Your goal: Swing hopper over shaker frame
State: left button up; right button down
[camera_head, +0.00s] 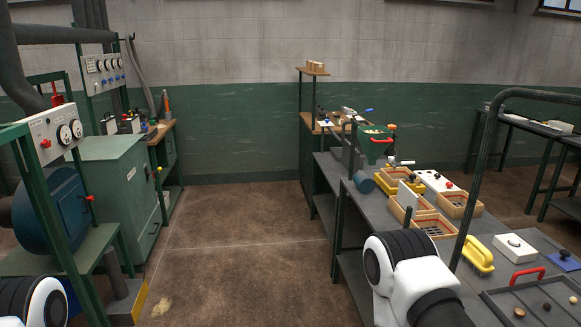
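A green hopper-like container (371,148) with a red handle and pale contents stands at the far end of the right-hand bench. Just in front of it is a yellow frame (379,184) with a wooden tray on it, which looks like the shaker frame. From here I cannot tell whether the hopper overhangs the frame. Links of my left arm show at the bottom left corner and links of my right arm at the bottom centre-right, in front of the bench. Both grippers are outside the picture, and neither arm visibly touches the hopper or frame.
Wooden sieve trays (433,225), a yellow-handled brush (479,254) and a dark tray (535,300) lie on the bench (466,218). A dark curved rail (480,170) rises at the right. Green machinery (115,185) stands left. The brown floor (235,235) between is clear.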

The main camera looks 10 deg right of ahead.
aim_at(374, 140)
jog(key=i+z, duration=0.35)
jog(key=i, duration=1.95)
